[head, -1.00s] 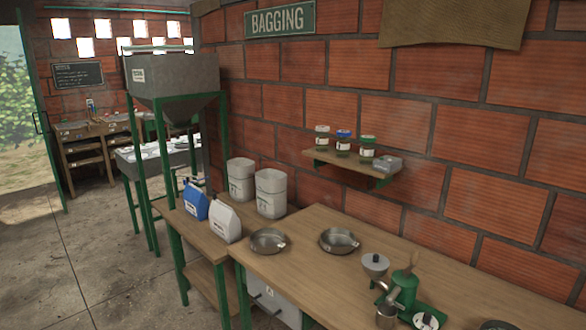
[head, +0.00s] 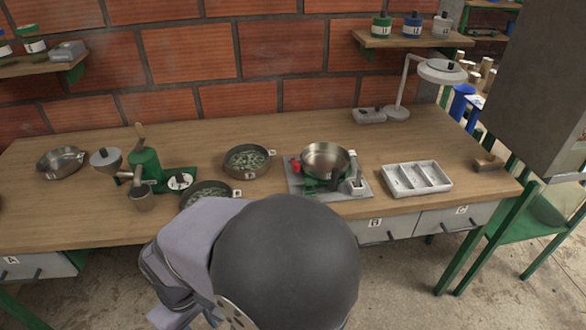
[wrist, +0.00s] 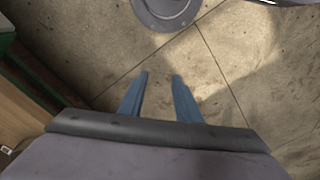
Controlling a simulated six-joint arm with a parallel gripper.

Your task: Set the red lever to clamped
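A small red part (head: 295,163), probably the red lever, shows at the left of a grey plate (head: 352,193) on the workbench in the head view. A steel pan (head: 325,158) sits on this plate, with small green parts in front of it. The red part is too small to tell its setting. My gripper (wrist: 158,80) shows in the wrist view with two blue fingers apart and nothing between them. It is over the concrete floor, away from the plate. The head view shows my arm in front of the bench, but not the fingers.
Left of the plate are two dark pans with green contents (head: 247,160) and a green hand grinder (head: 146,165). A white divided tray (head: 417,190) lies to the right, with a lamp (head: 440,72) behind. Drawers (head: 458,219) line the bench front. A grey hopper stands at far right.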

